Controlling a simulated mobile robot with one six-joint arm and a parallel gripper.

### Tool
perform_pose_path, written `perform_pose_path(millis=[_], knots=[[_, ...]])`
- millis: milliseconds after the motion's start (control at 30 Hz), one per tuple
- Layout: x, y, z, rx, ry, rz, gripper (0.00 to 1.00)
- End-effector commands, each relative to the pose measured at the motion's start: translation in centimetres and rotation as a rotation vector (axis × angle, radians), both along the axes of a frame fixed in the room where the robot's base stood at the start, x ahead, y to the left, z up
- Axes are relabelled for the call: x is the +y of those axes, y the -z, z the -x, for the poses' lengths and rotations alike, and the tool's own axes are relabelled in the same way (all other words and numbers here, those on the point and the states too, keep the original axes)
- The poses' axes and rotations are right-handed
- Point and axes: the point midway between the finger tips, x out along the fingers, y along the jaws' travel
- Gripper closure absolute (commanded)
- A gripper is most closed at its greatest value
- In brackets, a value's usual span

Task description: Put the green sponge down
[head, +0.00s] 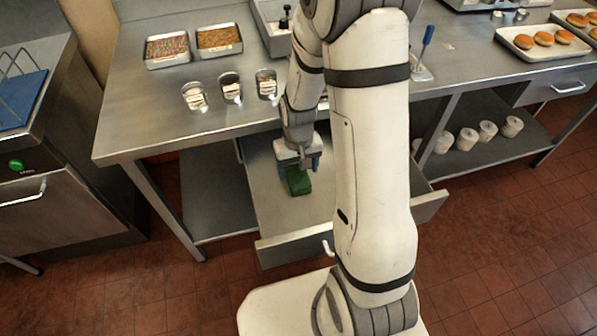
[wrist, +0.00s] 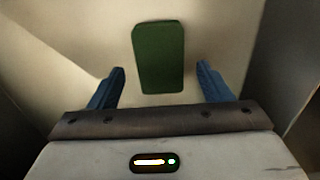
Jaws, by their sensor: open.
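The green sponge (head: 298,181) lies on the floor of an open drawer (head: 262,205) under the steel counter. In the wrist view the sponge (wrist: 158,58) shows as a dark green block, with its near end just ahead of the line between the fingers. My gripper (head: 297,166) is just above the sponge in the head view, pointing down into the drawer. In the wrist view its two blue fingertips (wrist: 160,76) stand apart, one on each side of the sponge, with clear gaps. My arm hides the right part of the drawer in the head view.
The steel counter (head: 130,110) overhangs the drawer's back. Several glasses (head: 231,88) stand near its front edge, left of my arm. Two filled trays (head: 167,49) stand behind them. A tray of buns (head: 540,41) is at the right. White cups (head: 467,138) stand on the lower shelf.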

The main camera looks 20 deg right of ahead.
Motion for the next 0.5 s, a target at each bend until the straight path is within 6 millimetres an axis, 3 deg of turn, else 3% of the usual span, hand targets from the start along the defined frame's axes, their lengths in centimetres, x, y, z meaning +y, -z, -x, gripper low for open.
perform_pose_path(millis=[300, 500], knots=[[0.0, -6.9, -0.1, -0.005, 0.001, 0.0, 0.28], [0.0, -9.0, 0.0, -0.001, 0.001, 0.0, 0.28]])
